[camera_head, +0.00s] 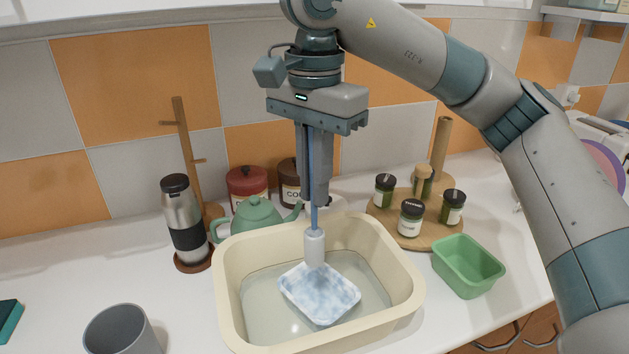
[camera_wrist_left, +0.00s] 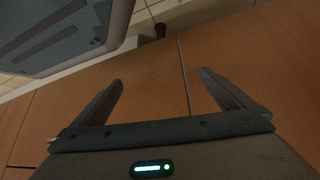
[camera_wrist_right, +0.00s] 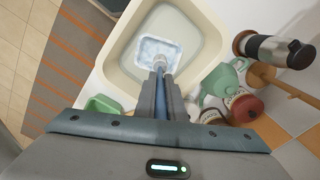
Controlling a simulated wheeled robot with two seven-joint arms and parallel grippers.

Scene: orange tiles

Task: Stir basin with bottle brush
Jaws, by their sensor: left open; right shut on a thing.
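A cream basin (camera_head: 232,290) with clear water stands on the white counter. A white and pale blue tray-like piece (camera_head: 320,292) lies in it. My right gripper (camera_head: 318,198) is above the basin, shut on the blue handle of the bottle brush (camera_head: 315,248). The brush hangs upright, its white head down inside the basin, just above or touching the pale piece; I cannot tell which. In the right wrist view the brush (camera_wrist_right: 159,64) runs from the gripper toward the basin (camera_wrist_right: 118,62). My left gripper (camera_wrist_left: 160,90) is open and empty, facing wooden cabinet fronts.
A green teapot (camera_head: 257,217) stands close behind the basin, with a steel flask (camera_head: 185,225) to its left. A green tub (camera_head: 468,266) is right of the basin. Jars stand on a round wooden board (camera_head: 385,222). A grey cup (camera_head: 121,331) is at the front left.

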